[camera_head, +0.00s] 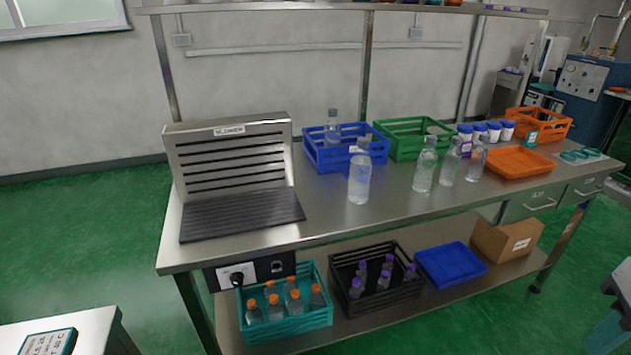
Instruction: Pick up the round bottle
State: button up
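Several clear bottles stand upright on the steel workbench (300,222). One clear bottle (359,182) stands alone near the middle, in front of the blue crate. To its right stand three more: a left one (424,170), a middle one (449,167) and a right one (476,162). Another clear bottle (333,128) is in the blue crate (321,158). I cannot tell for sure from their shapes which one is the round bottle. My gripper is not in view.
A slotted steel blower (226,150) fills the bench's left end. Behind the bottles is a green crate (400,150); right of them are an orange tray (520,163) and purple- and blue-lidded jars (494,132). A shelf (340,8) spans above. The bench's front middle is clear.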

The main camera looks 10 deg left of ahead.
aim_at(360, 168)
jog(key=u, duration=0.95)
jog(key=i, duration=1)
